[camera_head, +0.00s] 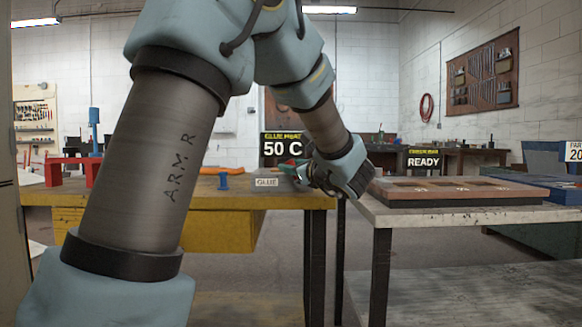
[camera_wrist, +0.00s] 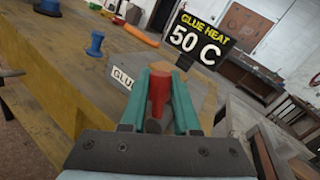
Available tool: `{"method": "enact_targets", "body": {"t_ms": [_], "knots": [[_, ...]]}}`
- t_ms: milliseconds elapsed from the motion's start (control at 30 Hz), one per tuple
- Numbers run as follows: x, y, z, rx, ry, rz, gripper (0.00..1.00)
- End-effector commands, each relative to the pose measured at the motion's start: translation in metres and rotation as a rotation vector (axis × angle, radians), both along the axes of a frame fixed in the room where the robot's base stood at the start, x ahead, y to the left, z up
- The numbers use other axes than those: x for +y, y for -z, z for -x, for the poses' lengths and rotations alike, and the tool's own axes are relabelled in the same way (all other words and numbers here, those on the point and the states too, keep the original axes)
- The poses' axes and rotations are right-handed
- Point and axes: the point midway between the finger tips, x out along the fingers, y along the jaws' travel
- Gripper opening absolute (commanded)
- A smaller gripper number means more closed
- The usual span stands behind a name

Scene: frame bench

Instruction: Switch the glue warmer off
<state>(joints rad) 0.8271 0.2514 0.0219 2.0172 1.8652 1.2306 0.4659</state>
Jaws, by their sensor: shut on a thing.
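The glue warmer (camera_head: 278,182) is a low grey unit with a "GLUE" label at the right end of the yellow bench. Its label (camera_wrist: 122,77) also shows in the wrist view. A black display (camera_head: 282,148) above it reads "GLUE HEAT 50 C", and the same display (camera_wrist: 199,37) shows in the wrist view. My gripper (camera_wrist: 161,80) is shut on a red handle (camera_wrist: 158,97) at the warmer, with a teal finger on each side. The handle's lower end is partly hidden between the fingers. In the head view my wrist hides most of the handle.
The yellow bench (camera_head: 230,197) holds a blue spool (camera_head: 224,181), an orange tool (camera_head: 222,170) and a red stand (camera_head: 75,168). A gap separates the tables.

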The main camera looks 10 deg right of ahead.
Motion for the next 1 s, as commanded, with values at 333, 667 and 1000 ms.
{"method": "enact_targets", "body": {"t_ms": [333, 667, 1000], "knots": [[0.012, 0.010, -0.002, 0.044, -0.002, 0.245, 0.00], [0.014, 0.010, -0.002, 0.059, -0.001, 0.305, 0.00], [0.014, 0.009, -0.003, 0.058, -0.001, 0.304, 0.60]]}}
